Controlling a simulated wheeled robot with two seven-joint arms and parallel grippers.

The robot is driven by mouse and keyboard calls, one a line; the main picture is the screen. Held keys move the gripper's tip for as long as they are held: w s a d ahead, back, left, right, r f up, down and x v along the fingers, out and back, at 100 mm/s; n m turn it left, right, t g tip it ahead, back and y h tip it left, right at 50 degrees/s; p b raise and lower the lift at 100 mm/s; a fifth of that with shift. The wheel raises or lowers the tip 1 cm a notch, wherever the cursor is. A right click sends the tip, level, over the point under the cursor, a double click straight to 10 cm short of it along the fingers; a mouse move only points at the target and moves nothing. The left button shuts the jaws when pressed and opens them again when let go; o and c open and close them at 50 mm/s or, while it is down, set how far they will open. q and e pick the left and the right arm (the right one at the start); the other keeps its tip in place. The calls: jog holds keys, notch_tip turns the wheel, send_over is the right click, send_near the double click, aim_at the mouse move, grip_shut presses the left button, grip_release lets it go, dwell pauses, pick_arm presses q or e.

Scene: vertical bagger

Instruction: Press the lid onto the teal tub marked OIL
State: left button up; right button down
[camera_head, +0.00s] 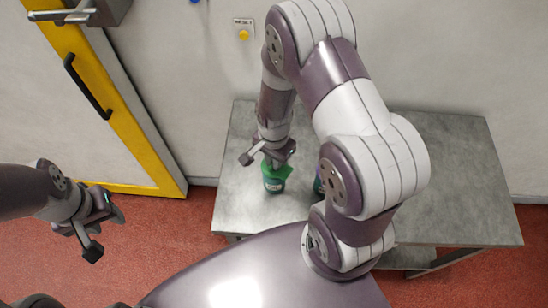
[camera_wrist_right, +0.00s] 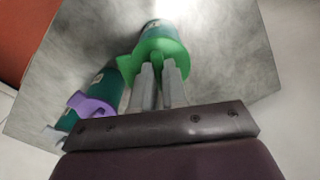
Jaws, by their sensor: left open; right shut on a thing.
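A teal tub (camera_head: 274,185) with a pale label stands on the left part of the grey table; its print is too small to read. A green lid (camera_head: 277,170) is at its top; in the right wrist view the lid (camera_wrist_right: 160,48) covers the end of the teal tub (camera_wrist_right: 163,26). I cannot tell whether it is fully seated. My right gripper (camera_head: 267,156) is above the tub, its fingers (camera_wrist_right: 158,84) shut on the lid's tab. My left gripper (camera_head: 103,227) is open and empty, off the table to the left.
My right arm covers much of the table's middle. The right part of the table (camera_head: 455,170) is clear. A yellow-framed door (camera_head: 127,115) stands left.

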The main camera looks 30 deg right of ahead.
jog(key=shift+f+b, duration=0.3)
jog(key=shift+f, duration=0.35)
dwell(0.8)
jog(key=c, duration=0.7)
grip_release()
jog(key=shift+r, duration=0.1)
notch_tip(320, 180, up, 7)
jog(key=p, duration=0.6)
jog(key=shift+p, duration=0.4)
